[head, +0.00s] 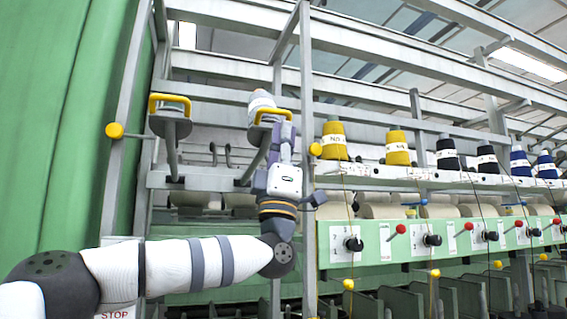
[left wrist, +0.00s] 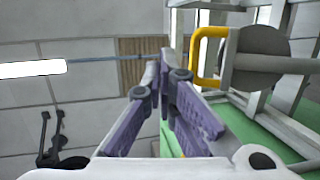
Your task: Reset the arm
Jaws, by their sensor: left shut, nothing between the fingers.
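My left arm (head: 190,265) comes in from the lower left and bends upward at the wrist. My left gripper (head: 285,128) points up, in front of the spinning frame beside a yarn holder (head: 255,142) with a yellow handle. In the left wrist view the purple fingers of my gripper (left wrist: 166,62) meet at the tips, with nothing between them. In that view a yellow handle (left wrist: 196,55) and a round grey plate (left wrist: 262,52) are just right of the fingertips. My right gripper is not in view.
A white bobbin (head: 260,100) stands on the holder behind my gripper. Another holder (head: 170,126) to its left is empty. Yellow (head: 334,142), black and blue yarn cones line the rail at right. A green panel (head: 60,120) fills the left side.

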